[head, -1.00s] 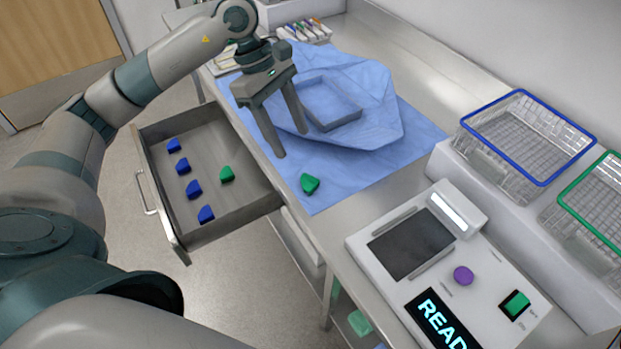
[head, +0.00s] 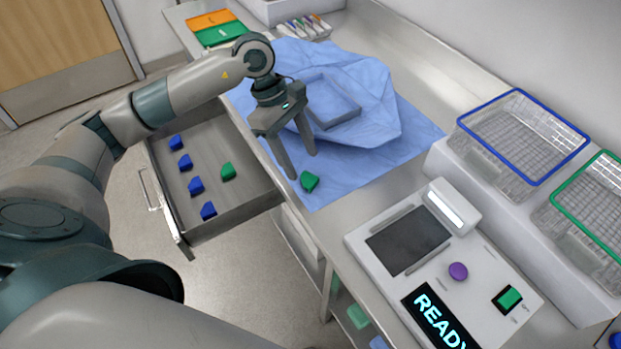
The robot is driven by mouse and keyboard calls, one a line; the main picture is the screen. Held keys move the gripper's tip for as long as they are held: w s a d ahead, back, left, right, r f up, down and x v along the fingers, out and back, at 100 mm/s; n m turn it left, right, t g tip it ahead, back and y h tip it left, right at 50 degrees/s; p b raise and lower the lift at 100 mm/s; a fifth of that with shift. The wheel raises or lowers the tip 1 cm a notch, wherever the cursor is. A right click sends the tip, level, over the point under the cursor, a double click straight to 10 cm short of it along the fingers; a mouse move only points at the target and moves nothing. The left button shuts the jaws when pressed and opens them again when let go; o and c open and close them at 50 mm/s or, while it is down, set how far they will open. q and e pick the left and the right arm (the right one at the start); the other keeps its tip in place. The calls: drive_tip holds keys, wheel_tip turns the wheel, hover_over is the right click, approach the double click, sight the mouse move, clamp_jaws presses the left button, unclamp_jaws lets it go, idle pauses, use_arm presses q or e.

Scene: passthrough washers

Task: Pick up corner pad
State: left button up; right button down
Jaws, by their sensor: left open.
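A green corner pad (head: 309,181) lies on the blue cloth (head: 352,178) near the front edge of the counter. My left gripper (head: 303,166) is open and empty, pointing down, with its fingertips just above and behind the green pad in the picture. I cannot tell whether a fingertip touches it. Another green corner pad (head: 228,171) lies in the open drawer (head: 232,206), beside a row of several blue corner pads (head: 196,185). My right gripper is not in view.
A grey frame (head: 341,116) lies in the crumpled blue wrap behind the gripper. A white device (head: 367,270) reading READY stands at the right front. Blue-rimmed (head: 487,108) and green-rimmed (head: 575,214) wire baskets stand at the right. Orange and green cards (head: 221,33) lie at the back left.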

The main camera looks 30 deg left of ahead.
sight(309, 180)
use_arm(q)
drive_tip(key=shift+s+d+f+p, duration=0.25)
drive_tip(key=shift+d+f+p, duration=0.2)
drive_tip(key=shift+p, duration=0.1)
drive_tip(key=p+x, duration=0.1)
drive_tip(key=x, duration=0.1)
drive_tip(key=shift+s+d+f+p, duration=0.15)
drive_tip(key=shift+f+p, duration=0.15)
drive_tip(key=shift+f, duration=0.1)
drive_tip(key=shift+d+f, duration=0.1)
drive_tip(key=shift+f, duration=0.4)
drive_tip(key=c, duration=1.1)
